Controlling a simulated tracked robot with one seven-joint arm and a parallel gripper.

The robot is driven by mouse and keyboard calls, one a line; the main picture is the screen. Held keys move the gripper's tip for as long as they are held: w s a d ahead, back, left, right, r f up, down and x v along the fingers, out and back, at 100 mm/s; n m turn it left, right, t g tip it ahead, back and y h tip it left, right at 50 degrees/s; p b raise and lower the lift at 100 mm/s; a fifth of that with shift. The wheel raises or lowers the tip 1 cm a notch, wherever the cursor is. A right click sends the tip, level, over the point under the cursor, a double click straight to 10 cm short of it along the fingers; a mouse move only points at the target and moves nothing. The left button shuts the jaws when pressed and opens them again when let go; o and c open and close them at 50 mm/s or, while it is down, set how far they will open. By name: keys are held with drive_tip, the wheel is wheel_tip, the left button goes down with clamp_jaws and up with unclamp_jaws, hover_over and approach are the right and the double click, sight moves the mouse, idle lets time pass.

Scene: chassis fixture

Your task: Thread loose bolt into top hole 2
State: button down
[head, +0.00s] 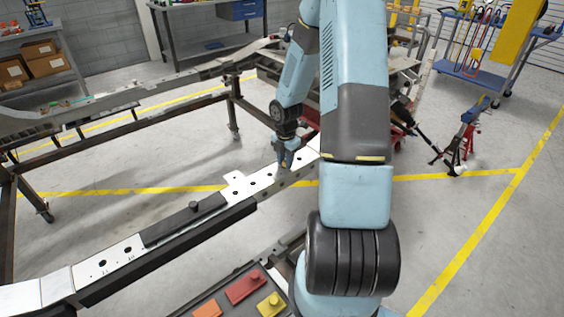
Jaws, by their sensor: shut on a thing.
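The chassis rail (125,252) runs diagonally from lower left to the centre. Its pale top face has several dark holes, including a pair (252,184) left of my gripper; I cannot tell which one is top hole 2. My gripper (285,164) points down at the rail's top face, near its far right part. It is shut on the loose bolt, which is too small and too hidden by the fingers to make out. I cannot tell whether the bolt touches the rail or sits in a hole.
A dark block (185,219) lies on the rail. A tray with red (245,287), orange and yellow (271,304) pieces stands at the bottom. A brown frame (130,118) stands behind the rail. A blue cart (475,75) is at upper right. The right floor is mostly clear.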

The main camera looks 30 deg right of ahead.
drive_tip(key=m, duration=0.3)
drive_tip(key=shift+s+f+m, duration=0.1)
drive_tip(key=shift+s+m, duration=0.05)
drive_tip(key=shift+m, duration=0.15)
